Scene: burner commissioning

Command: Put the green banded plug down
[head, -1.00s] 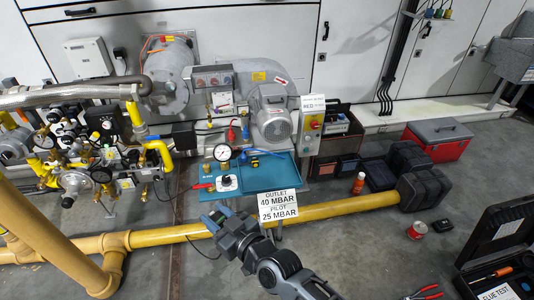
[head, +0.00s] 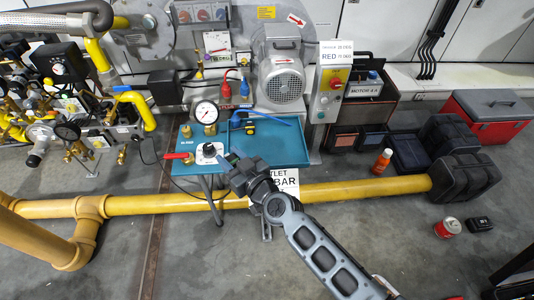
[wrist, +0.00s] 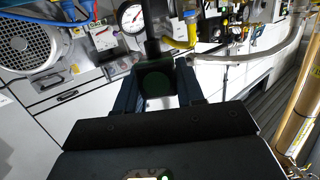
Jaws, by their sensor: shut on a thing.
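My gripper (head: 236,164) is at the front edge of the teal tray (head: 280,142), just right of a white box with a black knob (head: 209,151). In the wrist view its two dark fingers (wrist: 157,90) are closed on a dark piece with a dull green round face (wrist: 155,83), which seems to be the green banded plug. No band can be made out. In the head view the plug cannot be told apart from the dark gripper. I cannot tell whether it touches the tray.
A pressure gauge (head: 206,112) and a red-handled valve (head: 182,157) are on the tray's left part. A blue tool (head: 243,121) lies toward its back. The tray's right part is bare. A yellow pipe (head: 370,190) runs below, and my arm partly hides a white sign (head: 287,180).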

